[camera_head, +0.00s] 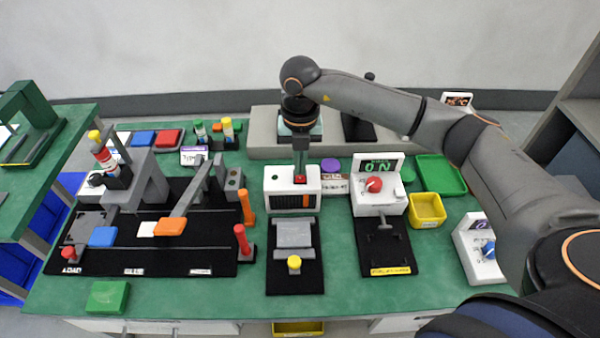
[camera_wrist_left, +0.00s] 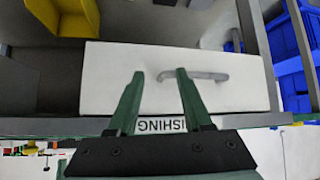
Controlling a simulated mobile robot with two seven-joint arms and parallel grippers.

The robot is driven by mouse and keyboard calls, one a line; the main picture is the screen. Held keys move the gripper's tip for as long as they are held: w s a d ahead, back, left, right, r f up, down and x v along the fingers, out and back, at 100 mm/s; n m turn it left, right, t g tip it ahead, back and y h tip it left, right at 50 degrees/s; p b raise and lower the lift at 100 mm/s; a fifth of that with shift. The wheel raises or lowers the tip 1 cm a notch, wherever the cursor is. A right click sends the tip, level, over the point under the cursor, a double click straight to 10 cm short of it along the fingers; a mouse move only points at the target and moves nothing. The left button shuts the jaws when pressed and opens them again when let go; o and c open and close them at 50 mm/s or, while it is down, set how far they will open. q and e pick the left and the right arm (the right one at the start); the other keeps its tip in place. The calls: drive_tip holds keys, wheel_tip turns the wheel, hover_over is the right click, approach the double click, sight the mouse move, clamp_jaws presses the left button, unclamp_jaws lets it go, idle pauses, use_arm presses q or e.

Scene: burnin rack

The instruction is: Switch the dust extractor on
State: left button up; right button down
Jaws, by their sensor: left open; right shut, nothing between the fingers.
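No label that I can read names the dust extractor, so I cannot tell for sure which unit it is. A white box (camera_head: 280,201) with a dark slotted front panel stands mid-table, with a green button (camera_head: 273,177) on its top left. My right gripper (camera_head: 300,178) is shut and empty, pointing down at a red spot on top of this box; I cannot tell whether it touches. To the right, a white unit (camera_head: 376,198) carries a red knob (camera_head: 375,184) and a green-lettered sign. My left gripper (camera_wrist_left: 158,88) is open and empty before a white drawer front (camera_wrist_left: 235,90).
A black fixture mat (camera_head: 230,262) with clamps fills the table's left. A yellow bin (camera_head: 428,211), a green tray (camera_head: 440,174) and a white unit with a blue knob (camera_head: 478,247) lie right. In the left wrist view, a drawer handle (camera_wrist_left: 200,76) shows beyond the fingers.

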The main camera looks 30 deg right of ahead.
sight(300, 178)
drive_tip(key=shift+f+b, duration=0.6)
drive_tip(key=shift+f, duration=0.35)
drive_tip(key=shift+r, duration=0.15)
drive_tip(key=shift+r+p, duration=2.55)
drive_tip(key=shift+r, duration=0.9)
